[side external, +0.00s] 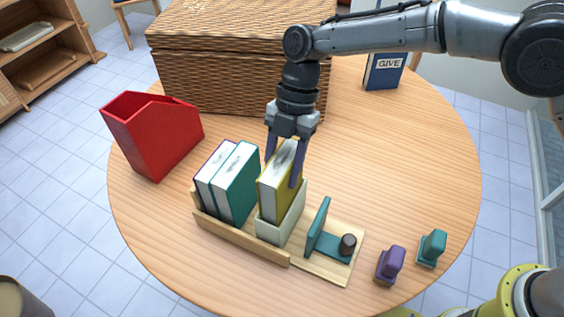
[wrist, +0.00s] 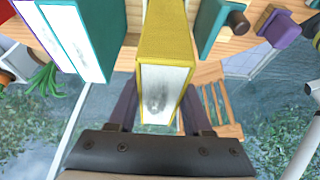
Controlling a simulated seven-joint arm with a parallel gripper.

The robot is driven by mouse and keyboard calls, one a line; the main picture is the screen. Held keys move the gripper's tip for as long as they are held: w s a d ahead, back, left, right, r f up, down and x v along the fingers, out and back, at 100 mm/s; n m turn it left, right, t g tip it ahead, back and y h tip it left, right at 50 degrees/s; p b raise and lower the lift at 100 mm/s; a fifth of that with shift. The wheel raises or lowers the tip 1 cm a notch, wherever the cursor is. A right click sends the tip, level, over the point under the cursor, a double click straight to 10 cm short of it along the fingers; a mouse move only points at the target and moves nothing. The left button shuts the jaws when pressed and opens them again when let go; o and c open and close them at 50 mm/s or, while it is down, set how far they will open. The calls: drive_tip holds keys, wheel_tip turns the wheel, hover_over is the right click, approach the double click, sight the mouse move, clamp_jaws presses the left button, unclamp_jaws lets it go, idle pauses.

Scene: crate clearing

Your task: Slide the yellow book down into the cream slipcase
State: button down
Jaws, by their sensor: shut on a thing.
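The yellow book (side external: 272,197) stands upright, its lower part inside the cream slipcase (side external: 282,227) and its upper part above the rim. My gripper (side external: 284,172) points down and is shut on the upper part of the yellow book, one finger on each side. In the wrist view the yellow book (wrist: 167,45) lies between my gripper's fingers (wrist: 155,110), pale page edges toward the camera. Only thin cream edges of the slipcase (wrist: 127,55) show beside it there. How deep the book's lower edge sits is hidden by the slipcase.
A teal book (side external: 236,185) and a purple book (side external: 207,172) stand left of the slipcase on a wooden rack (side external: 240,238). A teal bookend (side external: 318,232) stands to its right. A red magazine holder (side external: 150,140), wicker basket (side external: 185,80) and small purple (side external: 390,263) and teal (side external: 432,247) blocks surround them.

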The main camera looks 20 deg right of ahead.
drive_tip(key=shift+f, duration=1.55)
drive_tip(key=shift+c, duration=1.6)
unclamp_jaws()
drive_tip(key=shift+o, duration=0.4)
drive_tip(key=shift+f, duration=0.1)
drive_tip(key=v, duration=1.4)
wheel_tip(320, 180, up, 7)
